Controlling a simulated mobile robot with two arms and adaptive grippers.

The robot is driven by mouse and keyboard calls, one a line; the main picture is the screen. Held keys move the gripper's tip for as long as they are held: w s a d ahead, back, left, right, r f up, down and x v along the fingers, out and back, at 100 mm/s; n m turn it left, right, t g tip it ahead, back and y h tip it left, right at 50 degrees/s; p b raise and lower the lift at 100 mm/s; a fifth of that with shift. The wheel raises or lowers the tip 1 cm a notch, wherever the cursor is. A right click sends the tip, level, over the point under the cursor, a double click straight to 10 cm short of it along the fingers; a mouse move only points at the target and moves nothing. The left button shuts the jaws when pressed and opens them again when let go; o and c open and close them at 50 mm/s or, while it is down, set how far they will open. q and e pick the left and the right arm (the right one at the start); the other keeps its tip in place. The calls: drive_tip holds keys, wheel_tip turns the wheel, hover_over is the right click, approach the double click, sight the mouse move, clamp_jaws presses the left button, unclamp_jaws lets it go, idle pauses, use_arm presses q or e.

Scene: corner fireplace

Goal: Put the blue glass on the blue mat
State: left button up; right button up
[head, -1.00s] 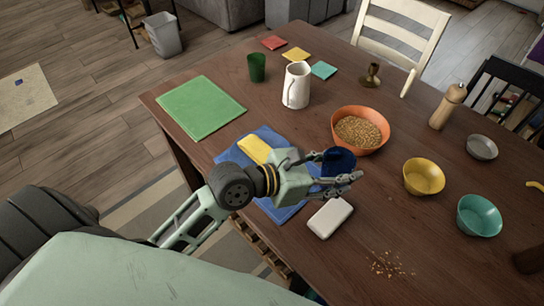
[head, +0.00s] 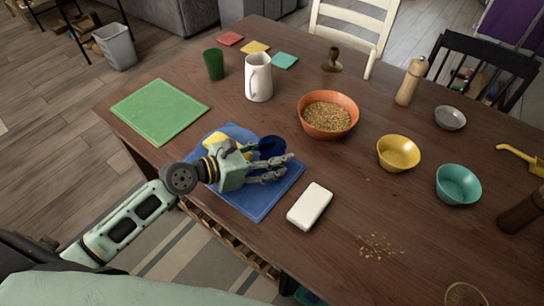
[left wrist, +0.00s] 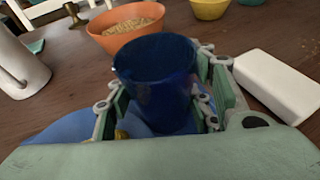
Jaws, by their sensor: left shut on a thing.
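The blue glass (head: 271,147) is dark blue and upright. My left gripper (head: 274,168) is shut on the blue glass, which also shows between its fingers in the left wrist view (left wrist: 158,85). The blue mat (head: 259,205) lies flat near the table's front edge, under the gripper and the glass in the head view. I cannot tell whether the glass's base touches the mat, as the gripper hides it. A yellow thing (head: 228,143) lies on the mat behind the gripper, partly covered. My right gripper is not in view.
A white block (head: 310,206) lies just right of the mat. An orange bowl of grain (head: 328,116) stands behind it. A green mat (head: 160,112), green glass (head: 214,64) and white pitcher (head: 258,78) stand farther back. Crumbs (head: 380,246) lie at the front right.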

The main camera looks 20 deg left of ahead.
use_arm(q)
drive_tip(key=shift+r, duration=0.1)
drive_tip(key=o, duration=1.4)
drive_tip(key=shift+c, duration=0.2)
drive_tip(key=shift+o, duration=0.3)
drive_tip(key=v, duration=1)
drive_tip(key=shift+s, duration=0.2)
drive_tip(key=shift+v, duration=0.85)
drive_tip(key=shift+r, duration=0.1)
